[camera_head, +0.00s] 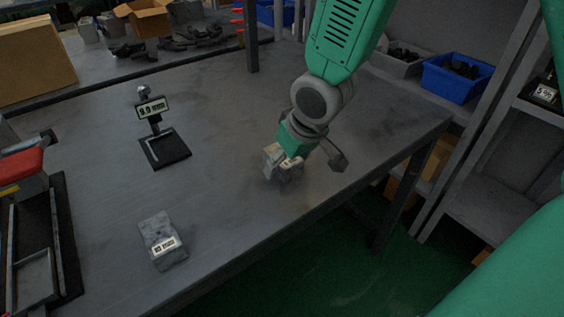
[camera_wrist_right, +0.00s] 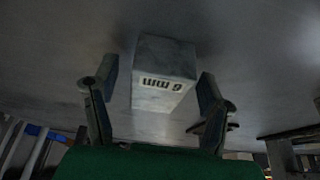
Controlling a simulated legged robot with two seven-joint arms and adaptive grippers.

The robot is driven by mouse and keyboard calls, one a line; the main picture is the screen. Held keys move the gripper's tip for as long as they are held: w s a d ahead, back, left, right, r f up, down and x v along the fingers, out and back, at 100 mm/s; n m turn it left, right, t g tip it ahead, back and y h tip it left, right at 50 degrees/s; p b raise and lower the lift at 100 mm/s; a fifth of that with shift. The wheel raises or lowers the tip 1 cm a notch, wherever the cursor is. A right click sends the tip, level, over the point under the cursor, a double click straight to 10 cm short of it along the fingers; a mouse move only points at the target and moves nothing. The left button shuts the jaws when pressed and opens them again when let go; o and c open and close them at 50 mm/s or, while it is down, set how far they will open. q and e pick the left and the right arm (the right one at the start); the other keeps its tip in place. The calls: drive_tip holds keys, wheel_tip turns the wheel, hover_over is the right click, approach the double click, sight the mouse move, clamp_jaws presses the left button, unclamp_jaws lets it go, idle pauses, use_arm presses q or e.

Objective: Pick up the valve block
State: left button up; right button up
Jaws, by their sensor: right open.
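A grey valve block (camera_wrist_right: 165,75) with a white millimetre label sits between the two fingers of my right gripper (camera_wrist_right: 155,95) in the right wrist view. The fingers are open, one on each side, with gaps to the block. In the head view my right gripper (camera_head: 288,168) is low over the table, reaching down around a pale block (camera_head: 270,157) that it partly hides. A second grey block (camera_head: 161,241) with a millimetre label lies on the table nearer the front, away from the gripper. My left gripper is not in view.
A black stand with a display (camera_head: 153,107) stands on the grey table (camera_head: 215,130). A red-topped device (camera_head: 22,165) is at the left edge. The table's front edge runs below the gripper.

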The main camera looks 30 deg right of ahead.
clamp_jaws()
drive_tip(key=shift+r, duration=0.1)
